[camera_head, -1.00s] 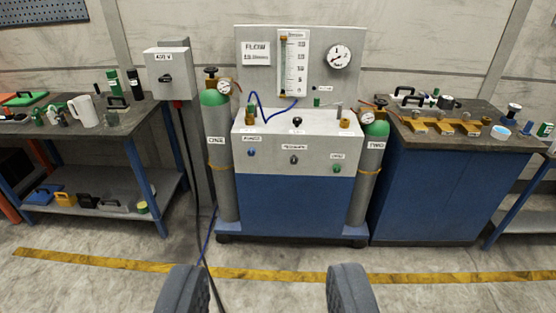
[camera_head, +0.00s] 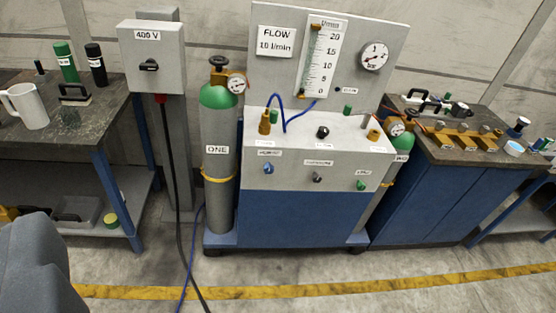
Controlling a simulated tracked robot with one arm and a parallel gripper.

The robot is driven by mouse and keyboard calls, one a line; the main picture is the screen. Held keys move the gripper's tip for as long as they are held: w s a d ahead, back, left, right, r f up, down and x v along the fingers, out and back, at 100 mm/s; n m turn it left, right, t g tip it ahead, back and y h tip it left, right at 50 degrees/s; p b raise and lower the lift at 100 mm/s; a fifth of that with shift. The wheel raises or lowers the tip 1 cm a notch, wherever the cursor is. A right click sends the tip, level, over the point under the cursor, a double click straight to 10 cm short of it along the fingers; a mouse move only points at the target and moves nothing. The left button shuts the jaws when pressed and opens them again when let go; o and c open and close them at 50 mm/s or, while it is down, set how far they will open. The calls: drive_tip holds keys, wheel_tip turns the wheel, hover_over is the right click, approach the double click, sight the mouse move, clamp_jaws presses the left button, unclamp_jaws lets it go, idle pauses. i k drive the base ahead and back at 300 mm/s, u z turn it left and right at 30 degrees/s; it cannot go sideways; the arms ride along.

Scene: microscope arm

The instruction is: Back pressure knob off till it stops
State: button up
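The grey and blue gas cabinet (camera_head: 312,215) stands in the middle. A black knob (camera_head: 323,132) sits on its sloping top. A dark knob (camera_head: 317,178) is in the middle of its front, between a blue knob (camera_head: 268,169) and a green knob (camera_head: 361,185). The small labels are too blurred to tell which is the pressure knob. A round gauge (camera_head: 374,56) and a flow tube (camera_head: 311,62) are on the back panel. One dark grey finger of my gripper (camera_head: 40,270) shows at the lower left, far from the knobs. The other finger is out of view.
A 400 V box (camera_head: 152,58) hangs left. Benches stand on both sides. A black cable (camera_head: 178,205) and a blue hose (camera_head: 192,245) run to the floor, which is clear in front.

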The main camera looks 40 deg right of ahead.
sight(317, 177)
drive_tip(key=z, duration=0.2)
drive_tip(key=i, duration=1)
drive_tip(key=z, duration=0.4)
